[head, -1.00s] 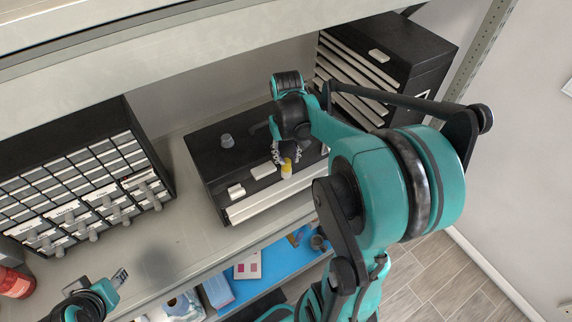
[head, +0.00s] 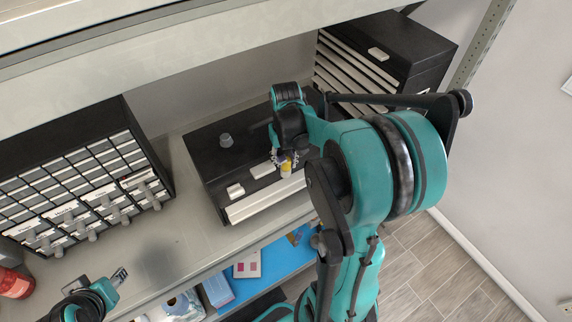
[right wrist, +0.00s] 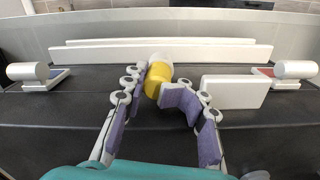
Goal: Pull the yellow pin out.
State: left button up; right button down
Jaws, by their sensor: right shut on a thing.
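The yellow pin (head: 286,167) is at the front part of the top of a black drawer box (head: 214,168) on the shelf. It also shows in the right wrist view as a yellow piece with a pale end (right wrist: 157,80). My right gripper (head: 284,158) is over the box, its jointed fingers (right wrist: 155,88) shut on the pin from both sides. The pin's lower end is hard to see, so I cannot tell how deep it sits. My left gripper (head: 119,279) is at the lower left, away from the box; its jaws are too small to judge.
A cabinet of small drawers (head: 70,165) stands to the left. A taller black drawer unit (head: 415,50) stands behind on the right. Pale blocks (right wrist: 233,92) lie close beside the pin. A grey knob (head: 226,140) stands on the box top. A shelf overhangs above.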

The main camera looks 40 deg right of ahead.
jog(key=shift+r, duration=0.1)
jog(key=shift+w+r, duration=0.1)
jog(key=shift+r, duration=0.15)
notch_tip(320, 180, up, 4)
jog(key=shift+f, duration=0.2)
jog(key=s+a+r, duration=0.1)
jog(key=s+r, duration=0.5)
jog(key=s, duration=0.5)
jog(key=shift+s+a+r, duration=0.25)
jog(key=shift+s+r, duration=0.1)
jog(key=shift+c, duration=2.3)
grip_release()
